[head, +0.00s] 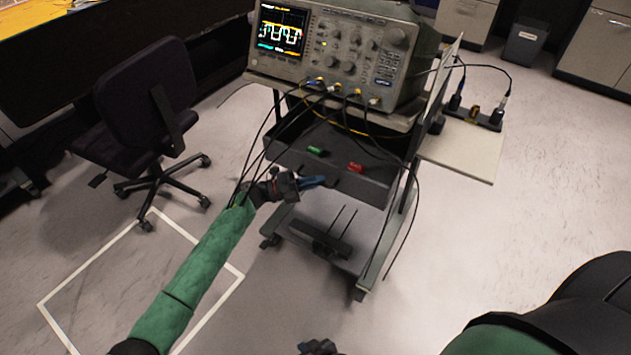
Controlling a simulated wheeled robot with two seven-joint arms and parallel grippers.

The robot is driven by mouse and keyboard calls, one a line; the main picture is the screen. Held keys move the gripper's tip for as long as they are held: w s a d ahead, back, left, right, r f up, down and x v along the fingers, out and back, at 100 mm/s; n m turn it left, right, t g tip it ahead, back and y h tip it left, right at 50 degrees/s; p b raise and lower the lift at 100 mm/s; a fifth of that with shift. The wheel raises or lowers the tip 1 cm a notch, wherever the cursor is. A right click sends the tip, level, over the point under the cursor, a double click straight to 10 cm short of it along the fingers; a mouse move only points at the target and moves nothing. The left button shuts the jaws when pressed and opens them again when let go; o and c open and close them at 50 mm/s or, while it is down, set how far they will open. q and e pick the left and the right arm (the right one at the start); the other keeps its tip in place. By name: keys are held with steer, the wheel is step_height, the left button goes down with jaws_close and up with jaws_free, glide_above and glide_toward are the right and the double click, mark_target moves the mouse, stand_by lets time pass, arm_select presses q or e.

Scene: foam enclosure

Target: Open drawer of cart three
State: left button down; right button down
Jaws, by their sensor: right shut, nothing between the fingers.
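The grey cart (405,215) stands in the middle of the head view. Its dark drawer (358,185) is below the top shelf and looks pulled out, with its inside in view from above. A green piece (316,151) and a red piece (355,168) show in it. My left gripper (318,181) is at the drawer's front face, its blue fingers pointing right. I cannot tell whether the fingers touch or hold the drawer's edge or handle. My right gripper (319,346) is low at the bottom edge, shut and empty, apart from the cart, partly cut off.
An oscilloscope (338,50) sits on the cart's top, with cables hanging in front of the drawer near my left arm. A side shelf (458,150) juts out right. A black chair (140,115) stands left. White floor lines (95,258) lie lower left.

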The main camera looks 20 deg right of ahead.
arm_select(q)
steer(key=shift+a, duration=0.1)
steer(key=s+a+p, duration=0.3)
steer(key=s+a, duration=1)
steer(key=a, duration=0.1)
steer(key=shift+p, duration=0.4)
steer(key=shift+a, duration=0.15)
steer(key=c, duration=1.5)
jaws_free()
steer(key=shift+c, duration=0.2)
steer(key=shift+a, duration=0.1)
steer(key=w+a+f+b, duration=0.1)
steer(key=a, duration=0.6)
steer(key=shift+a, duration=0.2)
steer(key=shift+a, duration=0.1)
